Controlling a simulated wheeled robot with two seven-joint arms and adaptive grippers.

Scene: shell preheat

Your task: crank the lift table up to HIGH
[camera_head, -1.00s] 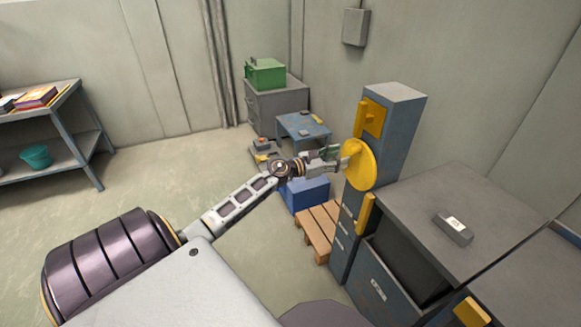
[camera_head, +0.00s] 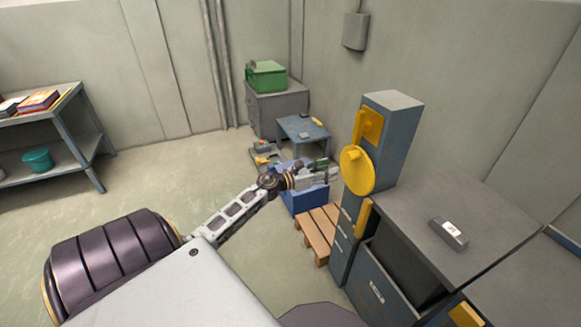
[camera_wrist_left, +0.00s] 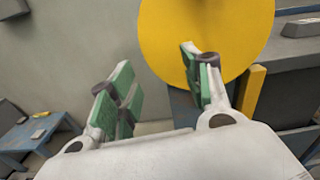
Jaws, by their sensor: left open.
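A yellow round crank wheel (camera_head: 356,170) sits on the side of a blue-grey column (camera_head: 393,135). Yellow blocks (camera_head: 369,124) are fixed above and below it. My left gripper (camera_head: 334,172) is open and empty, just left of the wheel and apart from it in the head view. In the left wrist view its green-padded fingers (camera_wrist_left: 157,85) are spread, and the wheel (camera_wrist_left: 205,30) fills the space behind the right finger. My right gripper is not in view.
A blue bin (camera_head: 305,200) and a wooden pallet (camera_head: 318,232) lie below the gripper. A small blue table (camera_head: 302,128) and a grey cabinet with a green box (camera_head: 266,75) stand behind.

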